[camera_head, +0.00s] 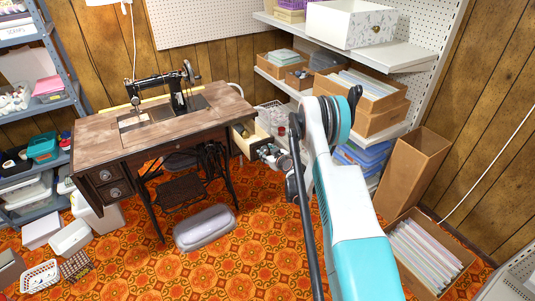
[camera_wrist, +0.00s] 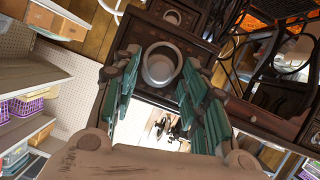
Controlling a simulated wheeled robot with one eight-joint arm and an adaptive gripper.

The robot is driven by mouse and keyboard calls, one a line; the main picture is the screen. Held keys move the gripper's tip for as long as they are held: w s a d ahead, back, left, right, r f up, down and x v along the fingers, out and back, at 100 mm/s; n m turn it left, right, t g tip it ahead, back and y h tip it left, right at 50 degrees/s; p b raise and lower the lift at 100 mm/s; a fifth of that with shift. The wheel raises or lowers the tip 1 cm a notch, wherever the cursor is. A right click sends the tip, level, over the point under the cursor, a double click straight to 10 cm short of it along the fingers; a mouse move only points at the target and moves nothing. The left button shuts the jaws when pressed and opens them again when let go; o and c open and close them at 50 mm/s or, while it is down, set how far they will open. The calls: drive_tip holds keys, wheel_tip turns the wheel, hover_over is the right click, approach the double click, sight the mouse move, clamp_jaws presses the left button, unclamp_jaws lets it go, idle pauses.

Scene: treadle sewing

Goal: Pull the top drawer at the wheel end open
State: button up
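The sewing table (camera_head: 150,137) carries a black sewing machine (camera_head: 165,91) whose handwheel is on the right. At that end the top drawer (camera_head: 245,143) stands out from the table, its pale inside showing. My gripper (camera_head: 266,152) is at its outer face. In the wrist view, which is upside down, the dark drawer front holds a round metal knob (camera_wrist: 160,66). My gripper's green-grey fingers (camera_wrist: 160,75) stand apart on either side of the knob, with narrow gaps visible. The white drawer inside, with dark small items, shows beyond the front. Another knobbed drawer (camera_wrist: 172,17) is beside it.
Shelves (camera_head: 400,57) with boxes stand to the right of the drawer. A cardboard box of papers (camera_head: 428,255) and a tall open carton (camera_head: 412,175) stand on the floor at right. A grey lidded case (camera_head: 204,228) lies before the table. Patterned floor between is clear.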

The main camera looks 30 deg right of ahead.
wheel_tip(320, 180, up, 10)
idle(0.7)
idle(0.4)
drive_tip(key=s+a+r+g+y, duration=0.1)
drive_tip(key=s+a+r, duration=0.1)
drive_tip(key=a+r, duration=0.5)
drive_tip(key=s+a+r+g, duration=0.1)
drive_tip(key=a+r, duration=0.3)
drive_tip(key=r, duration=0.6)
drive_tip(key=s+a+r+g, duration=0.1)
drive_tip(key=s+a+r, duration=0.7)
drive_tip(key=s+r, duration=0.15)
drive_tip(key=s+a+r+g, duration=0.1)
drive_tip(key=s+a+r, duration=0.15)
drive_tip(key=s, duration=0.45)
drive_tip(key=s+a+r+g, duration=0.1)
drive_tip(key=s+a, duration=0.2)
drive_tip(key=s, duration=0.5)
drive_tip(key=s+a+f+m, duration=0.1)
drive_tip(key=s+f, duration=0.1)
drive_tip(key=s, duration=0.7)
drive_tip(key=s+a+f+g, duration=0.1)
drive_tip(key=s+f, duration=0.1)
drive_tip(key=s, duration=0.7)
drive_tip(key=shift+s+a+f+m+g, duration=0.2)
drive_tip(key=shift+a+f+m+g, duration=0.1)
drive_tip(key=shift+m, duration=0.1)
